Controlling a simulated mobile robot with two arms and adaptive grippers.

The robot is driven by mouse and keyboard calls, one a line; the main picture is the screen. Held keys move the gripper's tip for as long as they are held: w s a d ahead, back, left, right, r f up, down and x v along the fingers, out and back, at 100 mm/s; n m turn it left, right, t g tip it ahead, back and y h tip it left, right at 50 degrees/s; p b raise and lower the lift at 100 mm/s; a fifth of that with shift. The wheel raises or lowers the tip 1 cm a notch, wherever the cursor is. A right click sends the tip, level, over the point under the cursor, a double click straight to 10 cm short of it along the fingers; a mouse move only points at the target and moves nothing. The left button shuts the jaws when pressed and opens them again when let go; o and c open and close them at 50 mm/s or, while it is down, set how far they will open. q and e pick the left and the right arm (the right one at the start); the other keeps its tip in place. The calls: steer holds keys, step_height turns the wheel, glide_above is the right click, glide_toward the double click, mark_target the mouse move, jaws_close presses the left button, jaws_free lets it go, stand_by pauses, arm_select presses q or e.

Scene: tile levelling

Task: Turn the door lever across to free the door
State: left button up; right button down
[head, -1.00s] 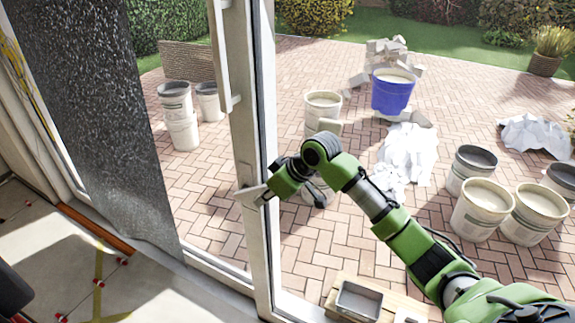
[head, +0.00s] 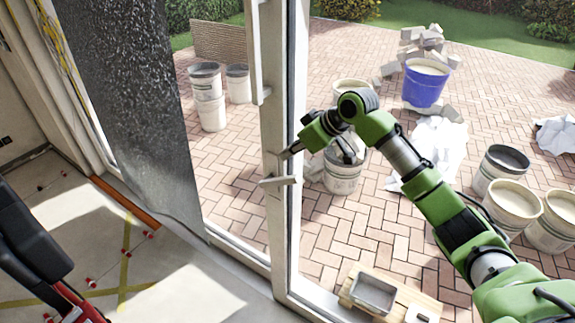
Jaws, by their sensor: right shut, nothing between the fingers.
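The pale door lever (head: 279,181) sits on the white door frame (head: 274,225), near the middle of the head view. It looks roughly level, lying across the upright. My right gripper (head: 288,153) is just above the lever in the picture, close to the upright. Its dark fingers are shut with nothing between them, and a small gap shows between them and the lever. My green right arm reaches in from the lower right. My left gripper is not in view.
A long white pull bar (head: 256,55) runs up the same upright. Outside stand several pails, a blue bucket (head: 424,84) and a tray (head: 373,294) on a board. A dark sheet (head: 135,110) hangs at left. A black and red object (head: 30,240) is at the lower left.

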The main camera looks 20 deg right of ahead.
mark_target(287, 177)
steer(key=p+x, duration=0.1)
steer(key=x, duration=0.2)
steer(key=shift+w+a+f, duration=0.1)
steer(key=shift+w+a, duration=0.1)
steer(key=shift+a, duration=0.05)
steer(key=f+p, duration=0.1)
steer(key=s+d+f+p, duration=0.1)
steer(key=f, duration=0.1)
steer(key=shift+s+d, duration=0.1)
steer(key=shift+s, duration=0.05)
steer(key=shift+s+d+f, duration=0.25)
steer(key=shift+f, duration=0.15)
steer(key=shift+w+a, duration=0.1)
steer(key=shift+a, duration=0.05)
steer(key=shift+f, duration=0.1)
